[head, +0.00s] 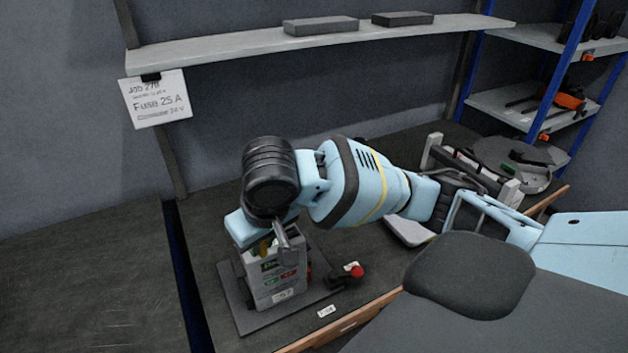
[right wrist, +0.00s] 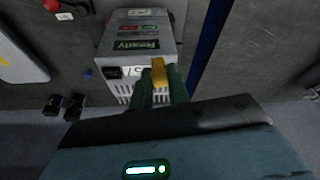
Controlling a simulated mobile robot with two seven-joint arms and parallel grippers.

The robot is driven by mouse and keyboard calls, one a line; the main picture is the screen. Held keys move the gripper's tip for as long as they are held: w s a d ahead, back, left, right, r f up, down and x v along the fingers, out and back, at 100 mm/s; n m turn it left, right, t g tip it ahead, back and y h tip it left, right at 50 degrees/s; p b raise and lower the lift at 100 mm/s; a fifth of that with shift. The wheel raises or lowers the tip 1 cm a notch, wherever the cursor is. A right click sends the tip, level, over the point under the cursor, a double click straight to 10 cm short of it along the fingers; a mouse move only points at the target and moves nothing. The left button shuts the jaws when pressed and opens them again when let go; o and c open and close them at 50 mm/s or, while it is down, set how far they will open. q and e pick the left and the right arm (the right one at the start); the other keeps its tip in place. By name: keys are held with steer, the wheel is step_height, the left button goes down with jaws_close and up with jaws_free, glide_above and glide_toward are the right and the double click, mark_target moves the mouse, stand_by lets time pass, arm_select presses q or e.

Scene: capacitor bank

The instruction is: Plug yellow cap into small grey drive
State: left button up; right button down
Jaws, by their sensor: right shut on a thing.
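The small grey drive (head: 272,292) stands upright on a dark base plate in the head view. A screen reading "Ready" and coloured buttons are on its front. My right gripper (head: 283,243) is at the drive's top, reaching down from above. In the right wrist view the drive (right wrist: 118,47) is just beyond the dark green fingers (right wrist: 163,88). They are shut on the yellow cap (right wrist: 159,71), which overlaps the drive's slotted top edge. Whether the cap touches or sits in the drive I cannot tell. My left gripper is not in view.
A red-knobbed black device (head: 355,271) lies right of the drive. A grey unit with a handle (head: 465,165) stands farther right. A shelf (head: 240,45) with two dark boxes runs above. The bench left of the gap (head: 80,280) is clear.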

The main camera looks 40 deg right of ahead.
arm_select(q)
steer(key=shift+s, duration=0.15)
